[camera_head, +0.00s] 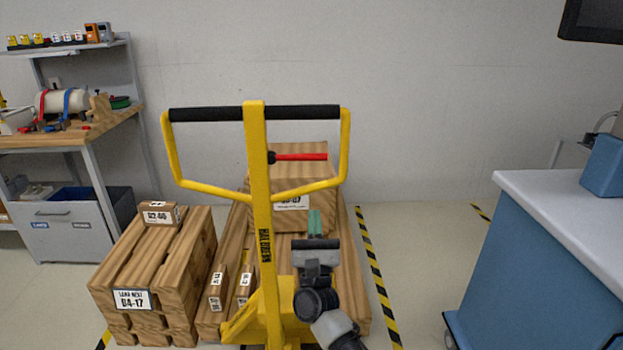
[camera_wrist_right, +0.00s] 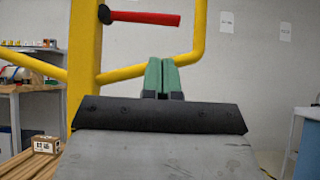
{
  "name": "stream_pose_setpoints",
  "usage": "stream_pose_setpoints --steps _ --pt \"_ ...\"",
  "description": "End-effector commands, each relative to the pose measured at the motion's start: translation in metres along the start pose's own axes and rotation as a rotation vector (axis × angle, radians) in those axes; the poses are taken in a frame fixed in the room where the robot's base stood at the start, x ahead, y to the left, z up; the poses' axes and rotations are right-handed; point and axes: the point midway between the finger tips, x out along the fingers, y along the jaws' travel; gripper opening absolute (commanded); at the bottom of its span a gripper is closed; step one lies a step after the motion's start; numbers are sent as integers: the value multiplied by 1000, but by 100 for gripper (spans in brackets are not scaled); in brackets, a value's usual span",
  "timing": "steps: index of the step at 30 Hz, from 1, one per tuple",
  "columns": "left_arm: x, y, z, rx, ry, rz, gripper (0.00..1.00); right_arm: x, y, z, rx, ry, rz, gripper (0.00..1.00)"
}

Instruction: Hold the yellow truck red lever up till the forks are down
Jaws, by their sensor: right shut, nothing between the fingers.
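The yellow pallet truck (camera_head: 262,220) stands upright in the middle of the head view, with a black-gripped handle loop at its top. Its red lever (camera_head: 300,157) sticks out to the right from the post, inside the loop. The lever also shows at the top of the right wrist view (camera_wrist_right: 145,18), about level. My right gripper (camera_head: 314,222) is below the lever, apart from it, its green fingers pointing up. In the right wrist view its fingers (camera_wrist_right: 163,76) are together and empty, under the lever. The forks are hidden. My left gripper is not in view.
Behind the truck, a wooden pallet bears a large box (camera_head: 303,212) and small boxes. A stack of pallets (camera_head: 150,275) stands left, near a workbench (camera_head: 75,135). A blue cart (camera_head: 545,260) stands right. Open floor lies between the striped tape (camera_head: 377,270) and this cart.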

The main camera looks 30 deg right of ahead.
Motion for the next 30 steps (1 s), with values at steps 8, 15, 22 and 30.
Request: stream_pose_setpoints --steps 8,15,22,30 --pt "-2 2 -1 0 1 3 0 4 0 0 -5 2 3 0" --pt "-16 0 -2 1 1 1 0 42 1 2 -6 0 2 0" --pt "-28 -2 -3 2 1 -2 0 81 1 1 -7 2 3 0" --pt "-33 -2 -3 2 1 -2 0 99 1 -1 -7 4 4 0"
